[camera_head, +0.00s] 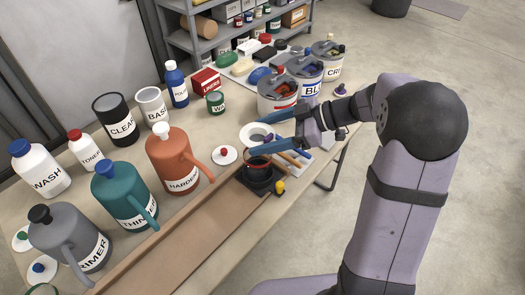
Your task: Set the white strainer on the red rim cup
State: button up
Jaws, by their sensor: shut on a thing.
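The white strainer (246,131) shows as a white ring with a darker middle, between the two blue fingers of my gripper (247,136). My gripper is shut on it, though the fingers hide part of its edge. The red rim cup (259,163) is dark with a thin red rim and stands on a black square base at the table's front edge. The strainer and the lower finger appear just behind and above the cup in this view. The lower finger partly covers the cup's far side. I cannot tell the height gap between strainer and cup.
An orange HARDENER jug (170,160) and a white lid with a red knob (224,155) stand left of the cup. Labelled grey pots (277,97) stand behind my gripper. A small yellow thing (280,187) lies by the base. A wooden tray (195,240) runs along the front.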

notch_tip(320, 180, down, 7)
jog(key=p, duration=0.1)
dwell(0.6)
jog(key=shift+f+b, duration=0.2)
jog(key=shift+b, duration=0.4)
jog(key=o, duration=1)
jog(key=shift+o, duration=0.2)
jog(key=shift+r, duration=0.15)
